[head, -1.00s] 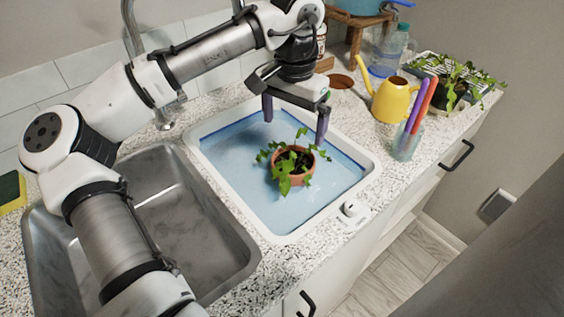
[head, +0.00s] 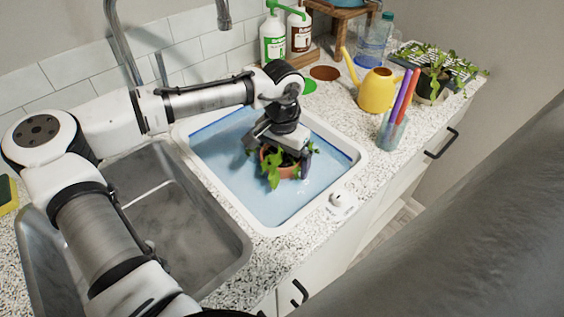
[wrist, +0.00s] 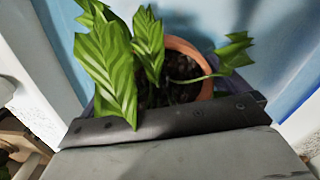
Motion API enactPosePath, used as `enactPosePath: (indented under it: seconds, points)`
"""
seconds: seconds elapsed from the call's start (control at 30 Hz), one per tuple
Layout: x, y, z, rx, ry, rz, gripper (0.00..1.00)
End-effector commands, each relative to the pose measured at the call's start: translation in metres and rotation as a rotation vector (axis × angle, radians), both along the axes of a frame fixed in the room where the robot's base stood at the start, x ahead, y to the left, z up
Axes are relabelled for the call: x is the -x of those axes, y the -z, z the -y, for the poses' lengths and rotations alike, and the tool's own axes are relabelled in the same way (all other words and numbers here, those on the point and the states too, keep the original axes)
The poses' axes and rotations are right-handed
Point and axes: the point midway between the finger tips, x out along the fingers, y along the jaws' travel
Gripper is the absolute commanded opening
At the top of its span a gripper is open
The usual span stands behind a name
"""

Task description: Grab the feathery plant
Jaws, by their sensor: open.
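A potted plant (head: 273,176) with ribbed green leaves stands in a terracotta pot in the blue-lined basin (head: 223,178). In the wrist view its leaves (wrist: 108,70) and the orange pot rim (wrist: 190,52) are close below my gripper. My gripper (head: 280,158) is open and low over the pot, with one finger showing at its right. The gripper body hides part of the plant, and I cannot tell whether the fingers touch the pot.
A yellow watering can (head: 377,92) and a glass with purple and red sticks (head: 392,130) stand right of the basin. Two pump bottles (head: 273,40) stand behind it. An empty steel sink (head: 175,222) lies to the left.

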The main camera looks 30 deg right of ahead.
Motion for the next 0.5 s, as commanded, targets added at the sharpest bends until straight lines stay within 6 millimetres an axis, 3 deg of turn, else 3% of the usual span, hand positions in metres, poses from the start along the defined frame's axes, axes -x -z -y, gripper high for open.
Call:
enactPosePath:
  seconds: [0.27,0.5]
  points:
    - [0.0,0.0031,0.0,0.0,0.0,0.0,0.99]
    - [0.0,0.0028,0.0,0.001,0.0,0.0,0.67]
